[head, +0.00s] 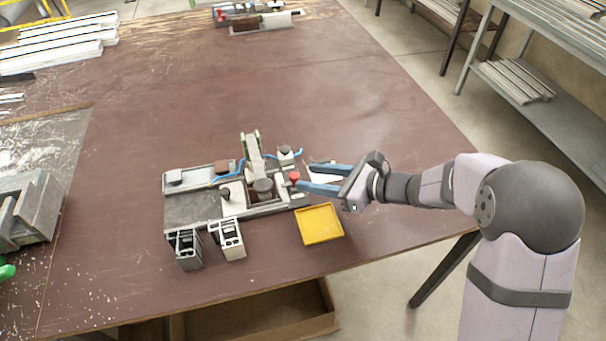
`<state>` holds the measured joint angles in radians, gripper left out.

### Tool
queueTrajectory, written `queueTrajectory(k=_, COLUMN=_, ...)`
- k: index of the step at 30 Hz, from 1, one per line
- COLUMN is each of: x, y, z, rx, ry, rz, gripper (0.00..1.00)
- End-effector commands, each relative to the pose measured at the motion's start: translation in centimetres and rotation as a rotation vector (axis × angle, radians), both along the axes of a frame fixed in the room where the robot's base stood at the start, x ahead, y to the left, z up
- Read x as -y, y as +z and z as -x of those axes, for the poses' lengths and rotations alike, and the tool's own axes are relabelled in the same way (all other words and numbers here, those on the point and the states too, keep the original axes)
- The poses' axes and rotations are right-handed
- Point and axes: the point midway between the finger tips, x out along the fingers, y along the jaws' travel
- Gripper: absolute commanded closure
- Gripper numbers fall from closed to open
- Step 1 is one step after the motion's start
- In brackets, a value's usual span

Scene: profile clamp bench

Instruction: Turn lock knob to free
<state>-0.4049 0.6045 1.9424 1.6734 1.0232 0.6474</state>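The clamp fixture (190,208) stands on the brown bench. A small red knob (294,177) is at its right end. A larger dark round knob (263,187) sits near its middle, and smaller dark knobs (225,194) also show on it. I cannot tell for sure which one is the lock knob, nor read its setting. My gripper (304,176) reaches in from the right with its two blue fingers apart. The fingertips are close to the red knob; I cannot tell whether they touch it. Nothing is seen held between the fingers.
A yellow tray (321,224) lies just below my gripper. Two profile pieces (229,240) stand at the fixture's front. A grey metal block (35,210) is at the left, and stacked profiles (60,45) are at the far left.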

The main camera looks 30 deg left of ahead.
Motion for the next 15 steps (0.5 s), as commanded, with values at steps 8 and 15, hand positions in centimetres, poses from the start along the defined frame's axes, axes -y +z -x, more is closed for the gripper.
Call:
queueTrajectory(k=8, x=-2.7, y=-1.1, z=0.0, rx=0.0, ry=0.001, rz=0.001, gripper=0.61)
queueTrajectory(k=15, x=-3.3, y=-1.4, z=0.1, rx=0.0, ry=0.0, rz=0.001, gripper=0.61)
